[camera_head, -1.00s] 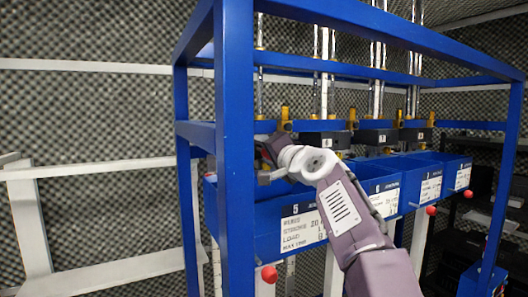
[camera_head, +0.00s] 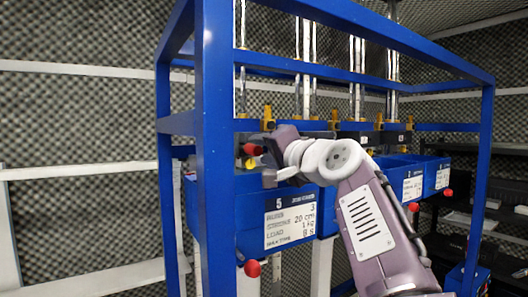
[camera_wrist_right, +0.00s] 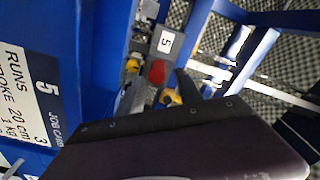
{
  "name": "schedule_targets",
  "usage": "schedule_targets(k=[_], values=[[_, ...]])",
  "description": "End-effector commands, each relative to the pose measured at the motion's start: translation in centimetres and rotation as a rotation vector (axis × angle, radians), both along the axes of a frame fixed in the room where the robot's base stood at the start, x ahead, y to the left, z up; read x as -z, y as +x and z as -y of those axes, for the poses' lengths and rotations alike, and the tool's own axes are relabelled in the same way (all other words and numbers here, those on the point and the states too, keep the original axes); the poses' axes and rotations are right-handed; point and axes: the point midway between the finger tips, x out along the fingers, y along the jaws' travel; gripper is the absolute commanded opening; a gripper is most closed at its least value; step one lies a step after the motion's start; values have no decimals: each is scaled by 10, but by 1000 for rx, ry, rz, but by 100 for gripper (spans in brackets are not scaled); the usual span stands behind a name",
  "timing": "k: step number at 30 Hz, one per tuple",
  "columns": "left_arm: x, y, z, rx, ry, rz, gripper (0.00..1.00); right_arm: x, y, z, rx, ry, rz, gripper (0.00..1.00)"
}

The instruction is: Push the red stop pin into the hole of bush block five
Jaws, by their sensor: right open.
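The red stop pin (camera_head: 252,149) shows as a small red end near the left front post of the blue frame, beside a yellow part (camera_head: 250,163). In the right wrist view the red pin (camera_wrist_right: 157,72) is close to the grey bush block labelled 5 (camera_wrist_right: 166,42). How deep it sits in the hole cannot be told. My right gripper (camera_head: 266,160) is open, just right of the pin in the head view. In the wrist view a dark finger (camera_wrist_right: 186,86) is right of the pin; contact is unclear. My left gripper is not in view.
The blue bin labelled 5 (camera_head: 225,215) hangs below my gripper, with more blue bins (camera_head: 438,162) to the right. The blue frame post (camera_head: 213,200) stands close on the left. A red knob (camera_head: 252,268) is under bin five.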

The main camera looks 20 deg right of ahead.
Motion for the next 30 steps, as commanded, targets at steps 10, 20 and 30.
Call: schedule_targets(k=[10, 20, 30], values=[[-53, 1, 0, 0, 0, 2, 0, -45, -7, 3, -7, 185, -32, 0], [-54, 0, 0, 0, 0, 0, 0, -7, -48, 10, -35, 1405, -196, 0], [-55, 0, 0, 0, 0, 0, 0, 5, -65, 10, -53, 1934, -248, 0]])
